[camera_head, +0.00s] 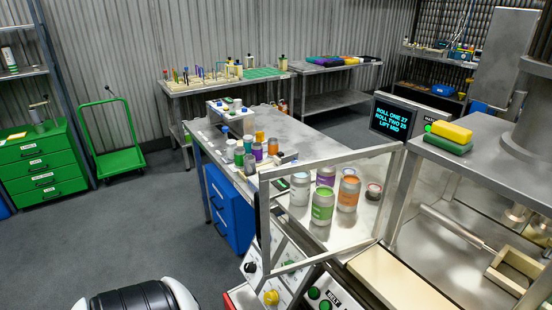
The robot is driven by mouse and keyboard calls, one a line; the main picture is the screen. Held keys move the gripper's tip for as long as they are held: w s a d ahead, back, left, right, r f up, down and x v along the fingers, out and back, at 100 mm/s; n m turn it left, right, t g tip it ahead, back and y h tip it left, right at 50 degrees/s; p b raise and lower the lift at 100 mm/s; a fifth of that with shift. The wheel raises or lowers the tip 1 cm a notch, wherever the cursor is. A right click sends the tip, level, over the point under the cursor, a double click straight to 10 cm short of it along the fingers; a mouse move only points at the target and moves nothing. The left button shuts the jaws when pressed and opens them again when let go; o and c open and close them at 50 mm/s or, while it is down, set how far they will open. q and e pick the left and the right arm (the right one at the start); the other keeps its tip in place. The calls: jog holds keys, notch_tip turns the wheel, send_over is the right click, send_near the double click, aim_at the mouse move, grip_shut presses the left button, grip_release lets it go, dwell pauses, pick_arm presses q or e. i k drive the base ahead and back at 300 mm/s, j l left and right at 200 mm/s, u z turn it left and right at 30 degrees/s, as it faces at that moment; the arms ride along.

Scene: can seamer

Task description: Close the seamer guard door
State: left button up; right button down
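The seamer guard door (265,215) looks like a grey metal frame with a see-through middle. It stands open, swung out to the left of the seamer (480,160), with its right post near the seamer's front left corner. The seamer's steel housing fills the right side, and its work space below the top is exposed, showing a bar and a pale block-like fixture (518,268). Neither of my grippers shows in the head view.
Several cans, including a green one (322,207) and an orange one (348,190), show through the door frame. A control panel (268,275) with knobs sits below it. Yellow and green sponges (452,132) lie on the seamer top.

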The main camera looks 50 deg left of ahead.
aim_at(308, 213)
jog(key=j+u, duration=0.1)
jog(key=u, duration=0.35)
jog(key=j+u, duration=0.15)
jog(key=u, duration=0.25)
jog(key=j+u, duration=0.15)
jog(key=u, duration=0.3)
jog(key=j+u, duration=0.15)
jog(key=u, duration=0.3)
jog(key=j+u, duration=0.1)
jog(key=u, duration=0.3)
jog(key=i+j+u, duration=0.4)
jog(key=i, duration=0.25)
jog(key=i+z, duration=0.15)
jog(key=z, duration=0.25)
jog(key=i+z, duration=0.15)
jog(key=z, duration=0.25)
jog(key=i+j+z, duration=0.15)
jog(key=z, duration=0.25)
jog(key=i+z, duration=0.15)
jog(key=z, duration=0.3)
jog(key=i+z, duration=0.15)
jog(key=z, duration=0.35)
jog(key=i+j+z, duration=0.1)
jog(key=z, duration=0.35)
jog(key=i+j+z, duration=0.1)
jog(key=z, duration=0.35)
jog(key=j+z, duration=0.25)
jog(key=z, duration=0.2)
